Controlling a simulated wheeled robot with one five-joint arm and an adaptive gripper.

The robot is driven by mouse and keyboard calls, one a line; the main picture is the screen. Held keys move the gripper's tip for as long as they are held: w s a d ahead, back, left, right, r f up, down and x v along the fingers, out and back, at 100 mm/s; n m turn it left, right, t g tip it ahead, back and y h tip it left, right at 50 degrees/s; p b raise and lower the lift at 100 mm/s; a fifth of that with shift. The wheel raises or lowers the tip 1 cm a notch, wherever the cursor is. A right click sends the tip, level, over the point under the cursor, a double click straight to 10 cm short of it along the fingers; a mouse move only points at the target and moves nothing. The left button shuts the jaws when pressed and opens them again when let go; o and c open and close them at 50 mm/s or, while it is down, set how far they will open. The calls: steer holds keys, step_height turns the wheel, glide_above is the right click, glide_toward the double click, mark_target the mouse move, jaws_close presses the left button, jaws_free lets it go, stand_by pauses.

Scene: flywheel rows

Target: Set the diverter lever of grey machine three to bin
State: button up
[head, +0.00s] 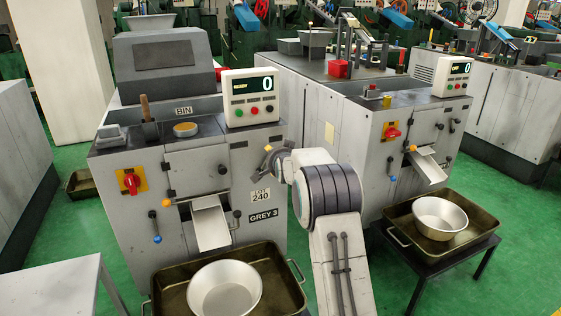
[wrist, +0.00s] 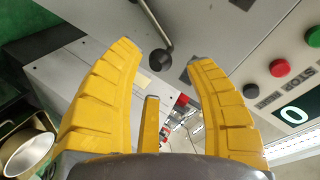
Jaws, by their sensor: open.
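Grey machine three (head: 190,160) stands left of centre in the head view, with a GREY 3 plate (head: 265,216) low on its front. A BIN label (head: 183,110) is on its top, near an upright brown-handled lever (head: 145,107). An orange-knobbed lever (head: 167,202) and a blue-tipped lever (head: 156,228) are by its chute. No label shows which is the diverter lever. In the wrist view my gripper (wrist: 165,62) is open with its yellow fingers apart and nothing gripped. A black-knobbed lever (wrist: 160,60) shows beyond the fingertips; I cannot tell if they touch. In the head view my arm mostly hides the gripper.
A metal chute (head: 211,225) ends above a tray (head: 275,260) holding a bowl (head: 224,289). A similar grey machine (head: 380,140) stands to the right, with another tray (head: 478,241) and bowl (head: 440,216). A low table (head: 50,290) is at front left. Green floor is open at far right.

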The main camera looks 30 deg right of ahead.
steer(key=v, duration=0.7)
steer(key=shift+s, duration=0.2)
stand_by(0.4)
